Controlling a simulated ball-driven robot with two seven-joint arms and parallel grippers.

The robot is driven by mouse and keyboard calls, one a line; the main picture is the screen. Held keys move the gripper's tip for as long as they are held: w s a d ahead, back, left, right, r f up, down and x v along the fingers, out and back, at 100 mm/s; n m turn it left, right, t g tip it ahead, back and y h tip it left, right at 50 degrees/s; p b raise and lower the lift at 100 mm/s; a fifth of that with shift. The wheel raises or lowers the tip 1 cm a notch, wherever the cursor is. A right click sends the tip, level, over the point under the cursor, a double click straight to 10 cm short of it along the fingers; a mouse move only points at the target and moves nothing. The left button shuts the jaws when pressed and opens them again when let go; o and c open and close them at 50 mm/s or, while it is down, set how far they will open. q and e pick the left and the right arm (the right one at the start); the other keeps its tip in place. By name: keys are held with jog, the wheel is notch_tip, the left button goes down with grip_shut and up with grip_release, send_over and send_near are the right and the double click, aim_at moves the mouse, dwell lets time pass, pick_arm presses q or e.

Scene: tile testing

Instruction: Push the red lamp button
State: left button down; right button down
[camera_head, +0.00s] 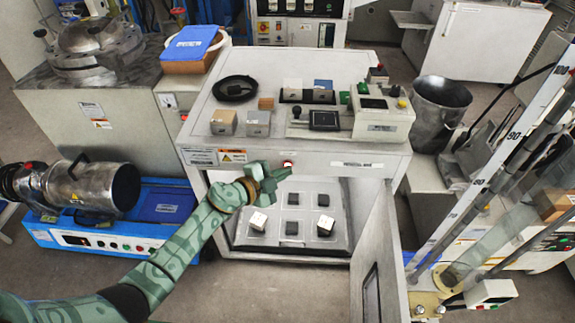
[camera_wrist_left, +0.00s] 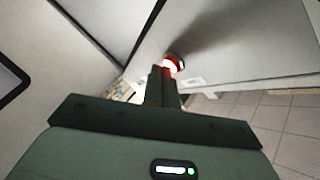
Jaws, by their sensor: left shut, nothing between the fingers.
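The red lamp button (camera_head: 287,164) sits on the front face of the grey cabinet (camera_head: 300,152), just under its top edge. It is lit and shows a red and white glow. In the left wrist view the button (camera_wrist_left: 174,62) is just beyond my fingertips. My left gripper (camera_head: 277,175) is shut and empty, right by the button at its lower left. In the left wrist view the shut fingers (camera_wrist_left: 163,72) overlap the near side of the button; I cannot tell whether they touch it. My right gripper is not in view.
The cabinet door (camera_head: 385,255) stands open at the right. Below the button, an open chamber holds a tray (camera_head: 270,235) with several small blocks. The cabinet top carries blocks, a black dish (camera_head: 235,88) and a control box (camera_head: 385,120). A metal cylinder machine (camera_head: 95,186) stands at left.

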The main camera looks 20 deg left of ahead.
pick_arm(q)
jog(key=shift+s+r, duration=0.1)
jog(key=shift+s, duration=0.25)
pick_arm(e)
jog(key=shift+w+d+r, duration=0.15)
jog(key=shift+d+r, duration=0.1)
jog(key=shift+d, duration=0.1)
pick_arm(q)
jog(key=shift+d, duration=0.1)
